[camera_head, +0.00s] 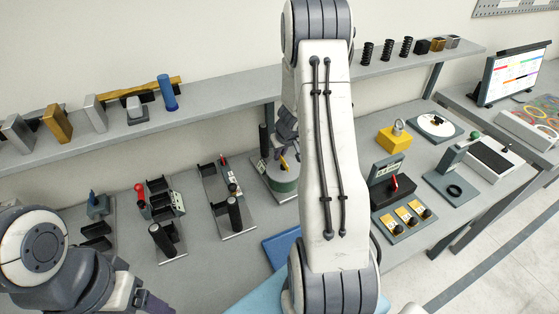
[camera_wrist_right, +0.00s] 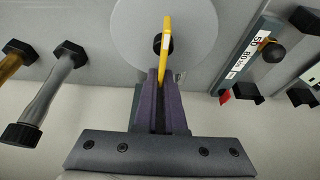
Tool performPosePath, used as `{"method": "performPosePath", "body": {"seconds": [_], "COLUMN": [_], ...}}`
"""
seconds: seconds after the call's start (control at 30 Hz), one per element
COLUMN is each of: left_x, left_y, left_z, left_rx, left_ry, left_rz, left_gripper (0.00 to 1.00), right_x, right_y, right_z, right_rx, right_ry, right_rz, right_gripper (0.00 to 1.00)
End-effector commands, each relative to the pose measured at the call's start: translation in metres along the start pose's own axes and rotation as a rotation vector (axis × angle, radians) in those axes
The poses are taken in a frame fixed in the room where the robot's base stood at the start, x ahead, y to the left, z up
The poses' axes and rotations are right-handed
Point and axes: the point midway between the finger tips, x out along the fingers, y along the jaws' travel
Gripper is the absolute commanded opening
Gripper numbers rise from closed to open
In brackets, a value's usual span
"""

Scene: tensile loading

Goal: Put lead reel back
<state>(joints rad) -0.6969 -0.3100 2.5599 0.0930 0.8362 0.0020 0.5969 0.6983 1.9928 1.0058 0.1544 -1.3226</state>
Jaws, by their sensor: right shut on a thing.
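A round, reel-like thing with a green side (camera_head: 284,186) and a pale top sits on a grey base on the bench. In the right wrist view a large pale disc (camera_wrist_right: 190,35) with a black hub lies just beyond my fingers. My right gripper (camera_head: 284,150), partly hidden by my own arm, is over the round thing. Its purple fingers (camera_wrist_right: 161,95) are shut on a narrow yellow piece (camera_wrist_right: 166,45) that crosses the hub; I cannot tell whether the two are joined. My left gripper (camera_head: 152,303) is partly cut off at the bottom edge, so its opening is not shown.
Bench fixtures with black posts (camera_head: 235,213) stand to the left of the round thing. A control box (camera_head: 402,212) and a yellow weight (camera_head: 394,138) are to the right. A shelf (camera_head: 215,103) with blocks and springs runs behind. A blue tray (camera_head: 281,247) lies in front.

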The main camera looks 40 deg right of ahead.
Motion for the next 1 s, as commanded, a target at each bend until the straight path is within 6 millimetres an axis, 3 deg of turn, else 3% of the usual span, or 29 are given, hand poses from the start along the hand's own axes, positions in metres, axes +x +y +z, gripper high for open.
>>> {"method": "performPosePath", "body": {"seconds": [0.03, 0.17, 0.6, 0.63, 0.7, 1.0], "left_x": [0.0096, 0.0008, 0.0067, 0.0052, 0.0049, 0.0039], "left_y": [-0.0007, -0.0001, -0.0005, -0.0004, -0.0004, -0.0003], "left_z": [0.0005, 0.0000, 0.0004, 0.0003, 0.0003, 0.0002], "left_rx": [0.000, 0.000, 0.000, 0.000, 0.000, 0.000], "left_ry": [0.000, 0.000, 0.000, 0.000, 0.000, 0.000], "left_rz": [0.000, 0.000, 0.000, 0.000, 0.000, 0.000], "left_gripper": [0.74, 0.74, 0.74, 0.74, 0.74, 0.74], "right_x": [0.0105, 0.0110, 0.0162, 0.0156, 0.0153, 0.0145], "right_y": [0.0005, 0.0001, 0.0001, -0.0003, -0.0002, -0.0001], "right_z": [0.0030, -0.0011, 0.0006, 0.0015, 0.0015, 0.0012], "right_rx": [0.001, -0.001, -0.001, -0.001, -0.001, -0.001], "right_ry": [0.003, 0.004, 0.005, 0.001, 0.001, 0.001], "right_rz": [0.002, 0.001, 0.001, 0.000, 0.000, 0.000], "right_gripper": [0.00, 0.00, 0.00, 0.19, 0.37, 0.37]}}
